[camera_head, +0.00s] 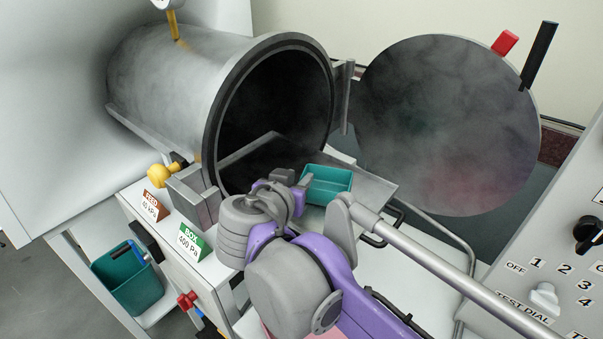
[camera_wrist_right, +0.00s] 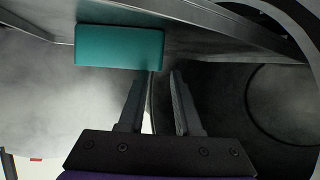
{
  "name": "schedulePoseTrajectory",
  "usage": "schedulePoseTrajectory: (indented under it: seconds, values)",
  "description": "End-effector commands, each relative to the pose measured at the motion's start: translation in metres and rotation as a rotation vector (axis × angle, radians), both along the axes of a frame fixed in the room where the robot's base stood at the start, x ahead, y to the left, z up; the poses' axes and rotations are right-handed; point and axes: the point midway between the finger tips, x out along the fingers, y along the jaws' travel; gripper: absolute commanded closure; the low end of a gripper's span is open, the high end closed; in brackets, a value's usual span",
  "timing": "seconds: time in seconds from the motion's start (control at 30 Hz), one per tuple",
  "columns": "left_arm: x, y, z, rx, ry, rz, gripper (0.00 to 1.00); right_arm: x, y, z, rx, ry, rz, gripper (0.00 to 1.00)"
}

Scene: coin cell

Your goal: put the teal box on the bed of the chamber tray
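The teal box (camera_head: 328,187), open at the top, appears upright on the metal chamber tray (camera_head: 375,189), which sticks out of the round chamber mouth. In the right wrist view the box (camera_wrist_right: 119,47) shows up and left of the fingers, along the tray's edge. My right gripper (camera_head: 293,184) is beside the box, on its left in the head view. In the wrist view its two fingers (camera_wrist_right: 162,82) stand apart with nothing between them. They appear clear of the box. My left gripper is in neither view.
The dark chamber opening (camera_head: 285,95) is behind the tray, its round door (camera_head: 440,120) swung open to the right. Signs (camera_head: 191,243) and yellow and red valves stand at left front. A second teal bin (camera_head: 128,280) sits lower left. A control panel (camera_head: 560,270) is at right.

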Motion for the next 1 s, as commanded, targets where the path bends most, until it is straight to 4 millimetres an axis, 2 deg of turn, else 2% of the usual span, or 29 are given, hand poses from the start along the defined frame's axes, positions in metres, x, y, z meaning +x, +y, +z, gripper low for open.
schedulePoseTrajectory:
  seconds: [0.03,0.2,0.4,0.57,1.0]
  values:
    - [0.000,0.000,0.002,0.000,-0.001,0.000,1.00,-0.011,0.004,0.005,0.001,0.000,0.006,0.67]
    - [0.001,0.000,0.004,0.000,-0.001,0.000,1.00,-0.044,0.012,0.019,0.001,0.000,0.006,0.67]
    - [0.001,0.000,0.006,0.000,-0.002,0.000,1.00,-0.070,0.018,0.030,0.002,0.000,0.002,0.67]
    - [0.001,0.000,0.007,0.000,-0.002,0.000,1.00,-0.077,0.019,0.033,0.001,0.000,0.001,0.67]
    - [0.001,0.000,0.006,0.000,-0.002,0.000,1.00,-0.077,0.019,0.033,0.001,0.000,0.000,0.67]
